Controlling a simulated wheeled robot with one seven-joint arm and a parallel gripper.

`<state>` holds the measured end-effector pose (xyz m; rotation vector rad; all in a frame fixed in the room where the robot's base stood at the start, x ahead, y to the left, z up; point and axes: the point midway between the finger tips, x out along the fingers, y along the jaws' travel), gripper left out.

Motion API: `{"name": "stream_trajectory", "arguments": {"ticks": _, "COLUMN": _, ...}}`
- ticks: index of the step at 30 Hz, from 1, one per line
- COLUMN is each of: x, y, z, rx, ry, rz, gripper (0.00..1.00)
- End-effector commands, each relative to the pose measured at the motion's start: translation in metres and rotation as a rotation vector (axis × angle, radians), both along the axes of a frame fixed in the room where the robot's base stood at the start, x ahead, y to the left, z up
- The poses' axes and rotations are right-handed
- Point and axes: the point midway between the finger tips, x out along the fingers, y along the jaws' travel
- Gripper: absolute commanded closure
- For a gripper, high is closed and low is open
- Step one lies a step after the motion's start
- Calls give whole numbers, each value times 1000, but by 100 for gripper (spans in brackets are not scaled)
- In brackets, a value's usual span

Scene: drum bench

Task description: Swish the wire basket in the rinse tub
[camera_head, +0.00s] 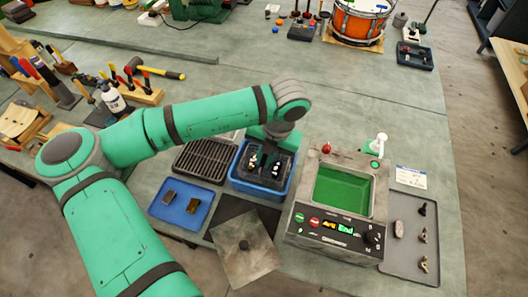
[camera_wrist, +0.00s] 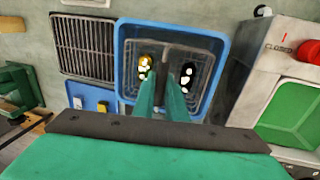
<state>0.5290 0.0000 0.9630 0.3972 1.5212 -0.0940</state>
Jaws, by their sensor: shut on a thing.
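The rinse tub (camera_head: 264,191) is blue and stands on the bench, left of a grey machine. The wire basket (camera_wrist: 207,48) sits down inside the tub, within its walls, and also shows in the head view (camera_head: 288,168). My gripper (camera_wrist: 163,82) points down into the tub, its green fingers shut on the dark upright handle (camera_wrist: 166,58) in the basket's middle. A brass-coloured part (camera_wrist: 146,62) lies left of the handle and a dark, shiny part (camera_wrist: 187,72) lies right of it. The fingertips partly hide the handle, and the water level is unclear.
A dark slatted rack (camera_head: 200,160) is left of the tub. A blue mat (camera_head: 168,211) with two small blocks lies in front of it. The grey machine (camera_head: 325,243) with a green-filled basin stands close on the right. A grey tray (camera_head: 405,260) with small parts is beyond it.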

Motion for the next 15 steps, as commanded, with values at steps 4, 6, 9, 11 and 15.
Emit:
{"name": "stream_trajectory", "arguments": {"ticks": 4, "x": 0, "y": 3, "z": -13, "rx": -1, "ry": 1, "rz": 5, "gripper": 100}}
{"name": "stream_trajectory", "arguments": {"ticks": 6, "x": 0, "y": 3, "z": -19, "rx": 0, "ry": 0, "rz": 5, "gripper": 100}}
{"name": "stream_trajectory", "arguments": {"ticks": 9, "x": 0, "y": 2, "z": -27, "rx": -1, "ry": 1, "rz": 4, "gripper": 100}}
{"name": "stream_trajectory", "arguments": {"ticks": 11, "x": 0, "y": 2, "z": -31, "rx": 0, "ry": 0, "rz": 4, "gripper": 100}}
{"name": "stream_trajectory", "arguments": {"ticks": 15, "x": 0, "y": 1, "z": -40, "rx": 0, "ry": 0, "rz": 1, "gripper": 100}}
